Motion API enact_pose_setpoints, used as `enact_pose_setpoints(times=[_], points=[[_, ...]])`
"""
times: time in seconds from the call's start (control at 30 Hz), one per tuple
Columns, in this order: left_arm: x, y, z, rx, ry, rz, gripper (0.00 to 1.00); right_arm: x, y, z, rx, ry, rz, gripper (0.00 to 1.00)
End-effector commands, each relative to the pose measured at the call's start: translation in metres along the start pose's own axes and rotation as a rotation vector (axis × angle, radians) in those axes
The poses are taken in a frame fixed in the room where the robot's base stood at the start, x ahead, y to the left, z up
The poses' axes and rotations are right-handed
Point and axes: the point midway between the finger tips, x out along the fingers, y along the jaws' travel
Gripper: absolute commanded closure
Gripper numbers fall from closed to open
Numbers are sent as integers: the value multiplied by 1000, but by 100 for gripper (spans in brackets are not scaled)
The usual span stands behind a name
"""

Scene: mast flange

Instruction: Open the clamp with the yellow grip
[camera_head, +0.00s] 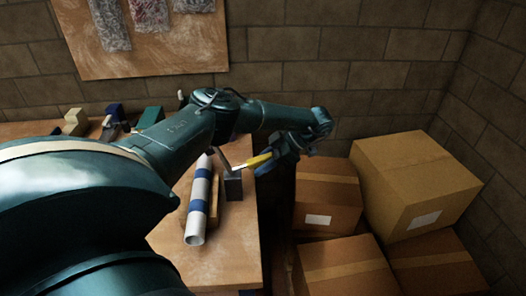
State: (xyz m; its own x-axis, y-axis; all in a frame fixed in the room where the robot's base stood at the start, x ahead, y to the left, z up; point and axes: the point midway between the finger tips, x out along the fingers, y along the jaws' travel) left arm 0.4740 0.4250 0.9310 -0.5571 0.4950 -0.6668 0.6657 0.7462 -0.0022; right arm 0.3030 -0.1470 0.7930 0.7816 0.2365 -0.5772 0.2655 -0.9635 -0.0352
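The yellow grip (251,162) is a short bar that slants up to the right from a dark clamp (233,187) near the right edge of the workbench. A white and blue tube (196,222) lies beside the clamp on its left. My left gripper (266,163) is at the right end of the yellow grip, with my arm reaching over from the left. Its fingers are small and dark here, so I cannot tell whether they are closed on the grip. My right gripper is not in view.
Several cardboard boxes (412,180) stand on the floor to the right of the workbench (222,258). Small tools and blocks (76,121) lie at the back left of the bench. A brick wall (300,42) with a wooden board (160,55) is behind.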

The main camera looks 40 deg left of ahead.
Motion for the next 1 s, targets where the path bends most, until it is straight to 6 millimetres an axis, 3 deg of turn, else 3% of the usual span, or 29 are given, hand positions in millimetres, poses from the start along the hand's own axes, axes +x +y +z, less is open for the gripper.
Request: enact_pose_setpoints(times=[0.13,0.47,0.57,0.83,1.0], points=[[-1,1,0,-1,-2,1,56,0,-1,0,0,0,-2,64],[-7,1,0,-3,-3,2,56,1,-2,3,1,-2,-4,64],[-21,1,2,-2,-6,4,56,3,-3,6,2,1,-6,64],[-86,0,-1,-5,-5,7,56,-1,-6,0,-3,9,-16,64],[-112,0,-1,-6,-2,5,56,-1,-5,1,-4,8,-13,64]])
